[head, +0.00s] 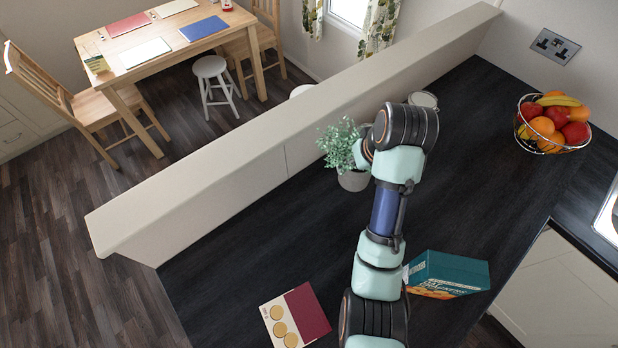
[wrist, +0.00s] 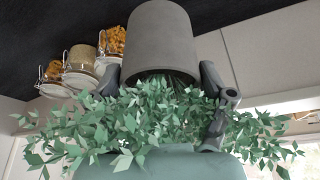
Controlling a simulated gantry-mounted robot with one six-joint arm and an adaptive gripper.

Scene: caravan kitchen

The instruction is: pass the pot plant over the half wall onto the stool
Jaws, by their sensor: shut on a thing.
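The pot plant (head: 341,143), a small leafy green plant in a grey pot (head: 353,181), is on the counter side of the half wall (head: 262,138). My gripper (wrist: 162,80) has its fingers on either side of the pot, shut on it near the rim. In the wrist view the picture is upside down, with the grey pot (wrist: 162,35) above and the leaves (wrist: 130,125) below. I cannot tell whether the pot touches the counter. A white stool (head: 209,68) stands beyond the wall near the table; another white round top (head: 302,90) is mostly hidden behind the wall.
On the dark counter (head: 490,125) are a fruit basket (head: 552,150), a teal box (head: 446,273), a red and cream booklet (head: 294,316) and a jar (head: 423,99) by the wall. Storage jars (wrist: 80,70) show in the wrist view. Beyond the wall are a table (head: 165,55) and chairs.

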